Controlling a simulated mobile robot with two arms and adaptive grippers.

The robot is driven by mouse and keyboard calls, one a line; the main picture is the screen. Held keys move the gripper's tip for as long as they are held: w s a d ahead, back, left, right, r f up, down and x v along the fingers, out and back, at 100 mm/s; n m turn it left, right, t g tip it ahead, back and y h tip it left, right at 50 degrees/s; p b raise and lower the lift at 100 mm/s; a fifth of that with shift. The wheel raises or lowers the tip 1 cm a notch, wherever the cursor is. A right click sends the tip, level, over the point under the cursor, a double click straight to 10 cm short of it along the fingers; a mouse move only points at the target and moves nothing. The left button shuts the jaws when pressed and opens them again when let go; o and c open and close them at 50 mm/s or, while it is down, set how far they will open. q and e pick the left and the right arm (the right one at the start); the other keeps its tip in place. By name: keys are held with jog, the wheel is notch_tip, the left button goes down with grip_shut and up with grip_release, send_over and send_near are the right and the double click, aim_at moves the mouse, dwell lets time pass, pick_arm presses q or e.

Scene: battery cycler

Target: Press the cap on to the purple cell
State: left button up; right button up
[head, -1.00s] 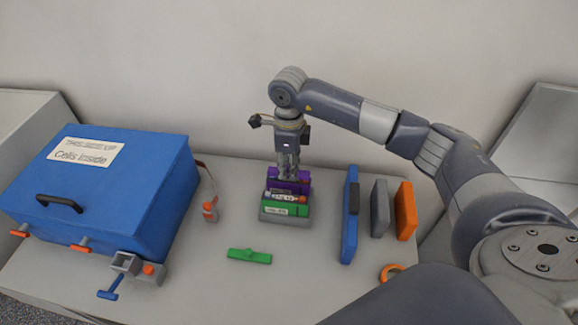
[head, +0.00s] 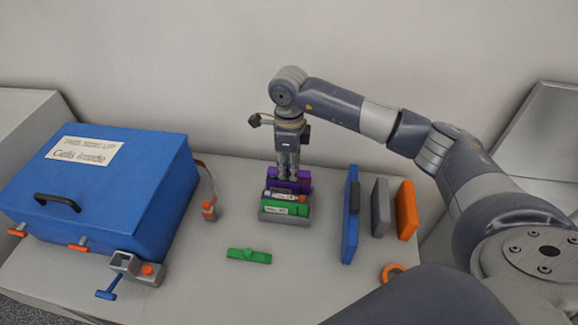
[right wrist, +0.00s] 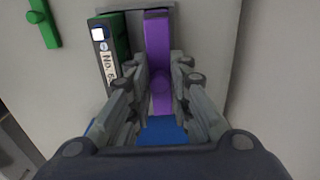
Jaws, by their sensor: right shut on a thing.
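The purple cell (head: 304,187) stands in the back of a small grey holder (head: 285,222). A purple cap bar with a round knob (right wrist: 160,84) lies along its top, seen in the right wrist view; any gap between cap and cell is hidden. My right gripper (head: 288,177) points straight down over the purple cell, its fingers closed around the cap's knob. The fingers hide part of the purple top in the head view. My left gripper is not in view.
A green cap (head: 249,255) lies on the table before the holder. A green block (head: 300,210) is in the holder's front. A big blue box (head: 100,190) stands left. Blue (head: 350,220), grey (head: 379,207) and orange (head: 406,210) upright slabs stand right.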

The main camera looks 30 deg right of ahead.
jog(key=shift+f+b, duration=0.4)
jog(key=shift+b, duration=0.05)
dwell(0.6)
jog(key=o, duration=0.9)
jog(key=shift+c, duration=0.2)
jog(key=o, duration=0.5)
jog(key=shift+r+p, duration=1.95)
jog(key=shift+r, duration=1.6)
jog(key=shift+c, duration=0.5)
